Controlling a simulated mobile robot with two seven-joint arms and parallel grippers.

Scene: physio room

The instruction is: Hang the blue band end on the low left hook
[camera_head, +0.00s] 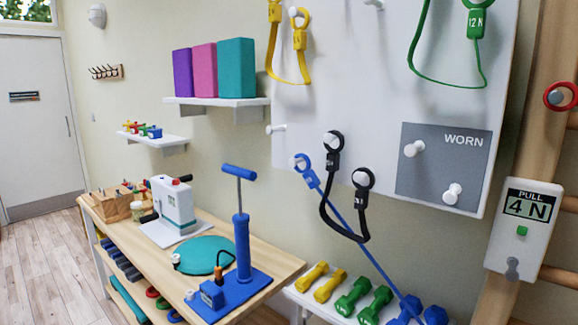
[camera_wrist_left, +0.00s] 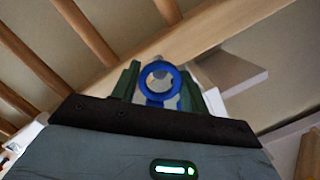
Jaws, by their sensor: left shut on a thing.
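The blue band (camera_head: 355,239) runs straight and taut down to the right from a white hook low on the white board (camera_head: 330,60). Its upper blue ring (camera_head: 304,165) is around that hook. In the left wrist view, a blue ring (camera_wrist_left: 160,80) is between the green fingers of my left gripper (camera_wrist_left: 160,84), which is shut on it. My left gripper is not seen in the head view, where the band's lower part leaves the bottom edge. Another white hook (camera_head: 276,128), at the board's left edge, is bare. My right gripper is in neither view.
A black band (camera_head: 335,222) hangs from two hooks right of the blue ring. Two bare pegs stand on the grey WORN panel (camera_head: 440,165). Dumbbells (camera_head: 350,297) line a rack below. A blue stand (camera_head: 241,240) is on the table at left. A pull gauge (camera_head: 523,228) is at right.

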